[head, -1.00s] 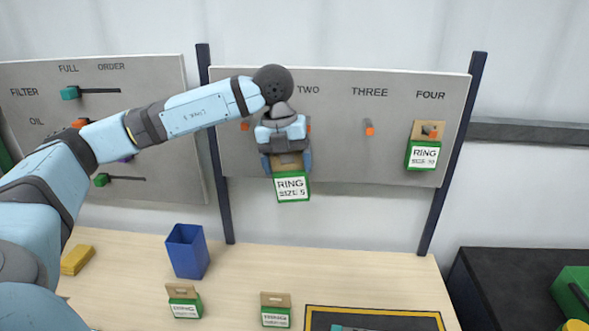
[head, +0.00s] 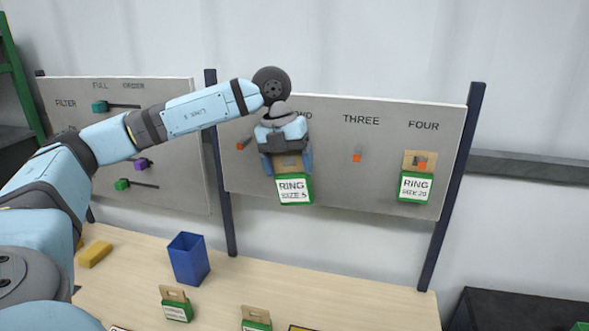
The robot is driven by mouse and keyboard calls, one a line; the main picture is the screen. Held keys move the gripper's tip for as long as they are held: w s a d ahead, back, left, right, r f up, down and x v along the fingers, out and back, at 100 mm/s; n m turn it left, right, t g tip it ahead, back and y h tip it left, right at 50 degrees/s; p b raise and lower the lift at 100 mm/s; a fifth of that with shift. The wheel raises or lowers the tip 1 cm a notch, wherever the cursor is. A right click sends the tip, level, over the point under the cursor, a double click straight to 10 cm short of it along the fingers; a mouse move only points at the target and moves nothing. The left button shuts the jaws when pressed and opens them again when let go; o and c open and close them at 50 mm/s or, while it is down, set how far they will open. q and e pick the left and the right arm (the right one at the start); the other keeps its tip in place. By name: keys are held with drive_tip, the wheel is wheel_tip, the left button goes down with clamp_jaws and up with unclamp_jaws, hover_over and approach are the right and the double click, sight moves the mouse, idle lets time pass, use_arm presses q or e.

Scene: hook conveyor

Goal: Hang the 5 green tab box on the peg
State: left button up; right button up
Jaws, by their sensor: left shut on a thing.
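My left gripper (head: 287,166) is shut on a green box with a brown card tab and a white label reading "RING SIZE 5" (head: 294,190). An orange-tipped peg (head: 357,155) under "THREE" is bare. Another green tab box (head: 415,187), "RING SIZE 20", hangs on the peg under "FOUR". My right gripper is not in view.
A bare orange-tipped peg (head: 241,146) is left of my gripper. Two green tab boxes stand on the table, one at the left (head: 176,304) and one at the lower middle (head: 256,320). A blue bin (head: 188,259) and a yellow block (head: 95,254) are also there.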

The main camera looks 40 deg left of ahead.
use_arm(q)
drive_tip(key=shift+r, duration=0.2)
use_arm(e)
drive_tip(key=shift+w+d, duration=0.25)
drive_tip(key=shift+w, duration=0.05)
